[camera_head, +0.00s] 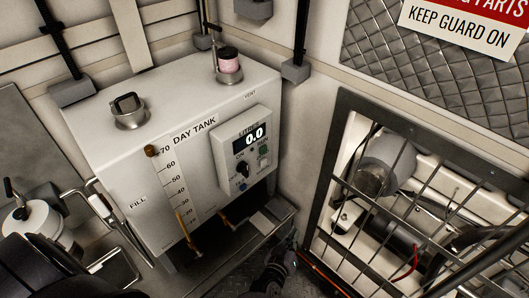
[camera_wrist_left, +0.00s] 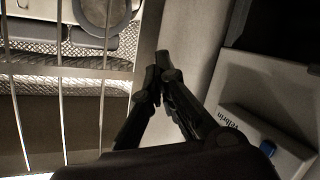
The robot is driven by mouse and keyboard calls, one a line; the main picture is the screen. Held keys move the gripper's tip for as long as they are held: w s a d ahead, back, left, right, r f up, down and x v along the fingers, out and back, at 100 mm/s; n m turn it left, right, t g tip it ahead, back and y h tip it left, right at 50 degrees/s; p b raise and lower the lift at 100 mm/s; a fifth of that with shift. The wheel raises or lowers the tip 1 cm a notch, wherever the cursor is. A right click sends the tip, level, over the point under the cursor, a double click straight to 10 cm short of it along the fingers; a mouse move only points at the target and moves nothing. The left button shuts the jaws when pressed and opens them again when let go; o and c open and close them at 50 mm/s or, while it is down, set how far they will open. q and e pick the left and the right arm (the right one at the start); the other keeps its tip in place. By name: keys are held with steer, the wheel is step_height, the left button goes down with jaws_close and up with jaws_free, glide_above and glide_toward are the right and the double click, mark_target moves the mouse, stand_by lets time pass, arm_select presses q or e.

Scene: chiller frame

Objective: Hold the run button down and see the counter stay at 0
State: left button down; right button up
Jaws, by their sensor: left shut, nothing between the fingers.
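The counter (camera_head: 255,136) is a dark display reading 0.0 on a white control panel (camera_head: 226,150) on the front of the day tank. Below the display are a green button (camera_head: 263,151) and a dark round knob (camera_head: 242,169). The lettering is too small to tell which is the run button. My left gripper (camera_head: 287,250) is low in the head view, below and apart from the panel. In the left wrist view its fingertips (camera_wrist_left: 161,74) are together with nothing between them. My right gripper is not in view.
The white day tank (camera_head: 105,172) has a level scale, a fill cap (camera_head: 129,108) and a pink-topped vent (camera_head: 228,62). A barred guard (camera_head: 330,172) covers machinery at right. In the wrist view, bars (camera_wrist_left: 57,90) are left and a pale box with a blue part (camera_wrist_left: 268,146) is right.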

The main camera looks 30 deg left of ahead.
arm_select(q)
steer(key=w+a+r+n+t+y, duration=0.1)
steer(key=w+r+n+y, duration=0.3)
steer(key=r, duration=0.5)
steer(key=w+a+r+n+t+y, duration=0.1)
steer(key=w+a+r+n+y, duration=0.2)
steer(key=r+n, duration=0.3)
step_height(320, 180, up, 4)
steer(key=shift+w+r+y+b, duration=0.25)
steer(key=shift+w+y+b, duration=0.2)
steer(key=shift+y, duration=0.05)
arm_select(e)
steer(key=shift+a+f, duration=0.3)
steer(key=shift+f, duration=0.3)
arm_select(q)
steer(key=shift+a, duration=0.15)
